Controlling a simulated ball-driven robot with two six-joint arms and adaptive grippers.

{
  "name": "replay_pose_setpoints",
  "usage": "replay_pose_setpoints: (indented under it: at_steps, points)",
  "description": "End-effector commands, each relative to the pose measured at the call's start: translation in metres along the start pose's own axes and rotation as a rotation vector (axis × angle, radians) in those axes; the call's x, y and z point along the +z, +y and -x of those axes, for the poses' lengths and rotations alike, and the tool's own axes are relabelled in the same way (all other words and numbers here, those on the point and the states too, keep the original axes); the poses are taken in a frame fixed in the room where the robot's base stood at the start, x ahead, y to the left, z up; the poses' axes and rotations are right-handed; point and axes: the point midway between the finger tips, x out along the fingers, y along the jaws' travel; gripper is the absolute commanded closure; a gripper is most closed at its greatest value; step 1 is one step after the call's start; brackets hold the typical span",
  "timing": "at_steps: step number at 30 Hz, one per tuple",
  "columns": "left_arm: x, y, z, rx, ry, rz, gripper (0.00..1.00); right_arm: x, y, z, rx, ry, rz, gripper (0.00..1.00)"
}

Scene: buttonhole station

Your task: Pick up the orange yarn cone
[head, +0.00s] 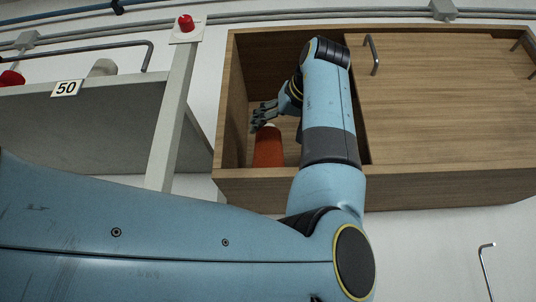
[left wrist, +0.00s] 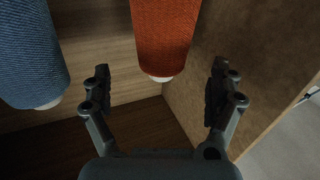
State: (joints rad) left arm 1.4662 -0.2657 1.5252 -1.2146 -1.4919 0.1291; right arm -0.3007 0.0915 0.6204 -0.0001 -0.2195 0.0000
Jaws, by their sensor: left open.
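The orange yarn cone (head: 268,150) stands in the open left part of a wooden box (head: 236,100), near its left wall. My left gripper (head: 263,115) is inside the box at the cone's far end, with my arm reaching over the box. In the left wrist view the orange cone (left wrist: 165,35) shows ahead, its pale tip between the lines of my two open fingers (left wrist: 161,76). The fingers do not appear to touch it, and the gap is empty. My right gripper is not in view.
A blue yarn cone (left wrist: 28,50) is at the left in the left wrist view, close to one finger. A wooden panel with a handle (head: 374,54) covers the box's right part. A grey shelf marked 50 (head: 66,88) and a post with a red button (head: 186,23) stand left.

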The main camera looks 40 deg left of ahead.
Motion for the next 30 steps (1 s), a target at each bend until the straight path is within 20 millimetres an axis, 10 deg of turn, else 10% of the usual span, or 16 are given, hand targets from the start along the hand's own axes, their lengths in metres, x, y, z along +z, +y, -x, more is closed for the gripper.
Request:
replay_pose_setpoints:
  at_steps: [22,30]
  points:
    - [0.004,-0.004,-0.060,0.001,-0.001,0.000,0.08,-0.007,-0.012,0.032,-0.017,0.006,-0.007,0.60]
    - [0.004,-0.004,-0.060,0.001,-0.001,0.000,0.43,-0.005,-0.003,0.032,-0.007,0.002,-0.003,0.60]
